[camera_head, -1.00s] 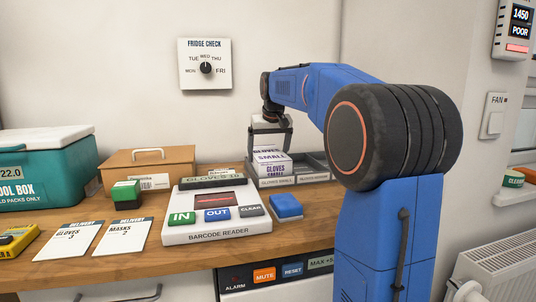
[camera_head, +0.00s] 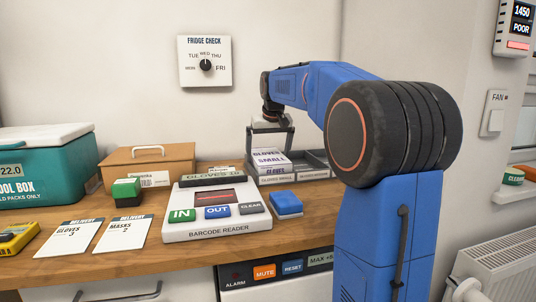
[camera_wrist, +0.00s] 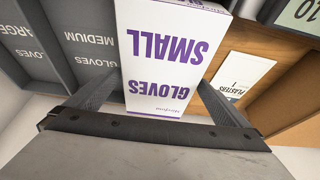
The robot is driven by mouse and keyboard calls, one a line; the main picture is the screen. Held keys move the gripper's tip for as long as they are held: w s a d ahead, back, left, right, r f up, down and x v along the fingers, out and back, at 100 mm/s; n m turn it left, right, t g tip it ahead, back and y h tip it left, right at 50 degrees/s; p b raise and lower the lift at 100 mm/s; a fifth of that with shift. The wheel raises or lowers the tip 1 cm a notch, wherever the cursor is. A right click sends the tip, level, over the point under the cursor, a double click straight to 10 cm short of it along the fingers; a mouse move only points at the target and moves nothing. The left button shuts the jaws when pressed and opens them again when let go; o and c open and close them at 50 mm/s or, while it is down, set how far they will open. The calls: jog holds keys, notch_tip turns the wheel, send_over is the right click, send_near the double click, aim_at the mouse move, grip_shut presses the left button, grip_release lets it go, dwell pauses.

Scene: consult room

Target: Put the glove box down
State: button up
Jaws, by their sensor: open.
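The glove box (camera_head: 268,162) is white with purple "SMALL GLOVES" lettering. It sits in the left compartment of a grey divided tray (camera_head: 318,174), behind the front label that reads "GLOVES SMALL". Its top stands above the tray's rim. In the wrist view the glove box (camera_wrist: 172,55) lies between my fingers, beside the compartment marked "MEDIUM". My gripper (camera_head: 271,146) is open above the box, with a finger on each side. In the wrist view my gripper (camera_wrist: 160,103) shows small gaps between fingers and box. The box's underside is hidden.
A barcode reader (camera_head: 215,225) and a blue block (camera_head: 286,204) stand in front of the tray. A brown box (camera_head: 147,166) and a teal cool box (camera_head: 45,172) stand to the left. A "PLASTERS" card (camera_wrist: 241,76) lies near the right finger.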

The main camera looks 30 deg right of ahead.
jog(key=v, duration=1.2)
jog(key=shift+r, duration=0.4)
